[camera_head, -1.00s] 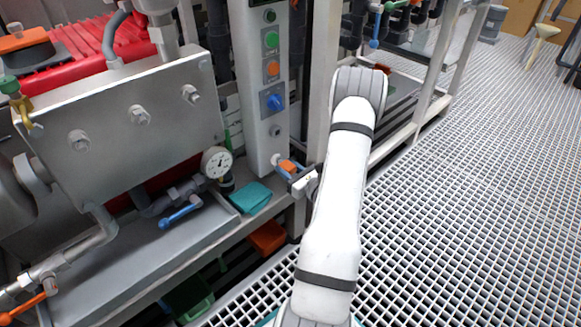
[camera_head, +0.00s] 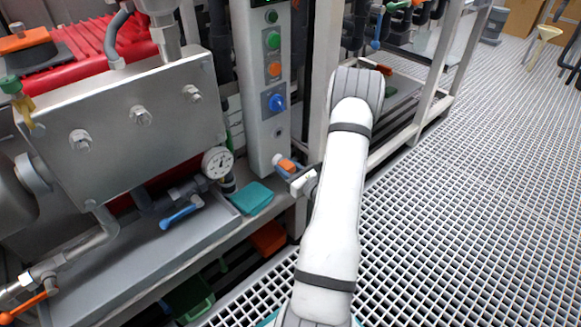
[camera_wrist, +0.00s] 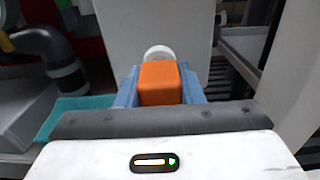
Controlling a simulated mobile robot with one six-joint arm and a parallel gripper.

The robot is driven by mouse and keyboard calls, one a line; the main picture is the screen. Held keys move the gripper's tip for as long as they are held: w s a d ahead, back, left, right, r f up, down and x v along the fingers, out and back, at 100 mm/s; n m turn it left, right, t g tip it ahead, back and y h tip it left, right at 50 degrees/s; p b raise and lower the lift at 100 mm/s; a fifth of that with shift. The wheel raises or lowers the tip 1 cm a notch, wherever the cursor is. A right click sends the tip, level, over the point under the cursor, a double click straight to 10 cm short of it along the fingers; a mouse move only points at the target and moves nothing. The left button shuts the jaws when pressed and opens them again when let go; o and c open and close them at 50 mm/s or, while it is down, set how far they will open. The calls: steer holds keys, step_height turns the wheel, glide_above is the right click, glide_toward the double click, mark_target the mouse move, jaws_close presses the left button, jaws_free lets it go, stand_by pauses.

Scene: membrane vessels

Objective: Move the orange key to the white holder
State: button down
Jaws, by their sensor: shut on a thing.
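The orange key (camera_head: 287,165) is a small orange block between the blue fingers of my gripper (camera_head: 285,168), at the foot of the grey control column. In the wrist view the orange key (camera_wrist: 159,83) sits between both blue fingers of my gripper (camera_wrist: 159,88), which is shut on it. A round white piece, apparently the white holder (camera_wrist: 158,51), shows right behind the key against the column. The key hides its lower part, so I cannot tell whether they touch. It shows as a small pale spot in the head view (camera_head: 277,158).
The control column (camera_head: 262,110) with buttons and a blue knob rises behind my gripper. A teal cloth (camera_head: 252,198) lies on the ledge to the left, near a pressure gauge (camera_head: 217,162) and a blue-handled valve (camera_head: 181,214). A frame post stands close on the right.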

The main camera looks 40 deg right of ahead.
steer(key=c, duration=0.9)
jaws_free()
steer(key=shift+w, duration=0.1)
steer(key=shift+s+d+p, duration=0.15)
steer(key=shift+s+p, duration=0.5)
steer(key=shift+s, duration=1.3)
steer(key=shift+s+d+p, duration=0.15)
steer(key=shift+s+p, duration=0.45)
steer(key=shift+s, duration=1.35)
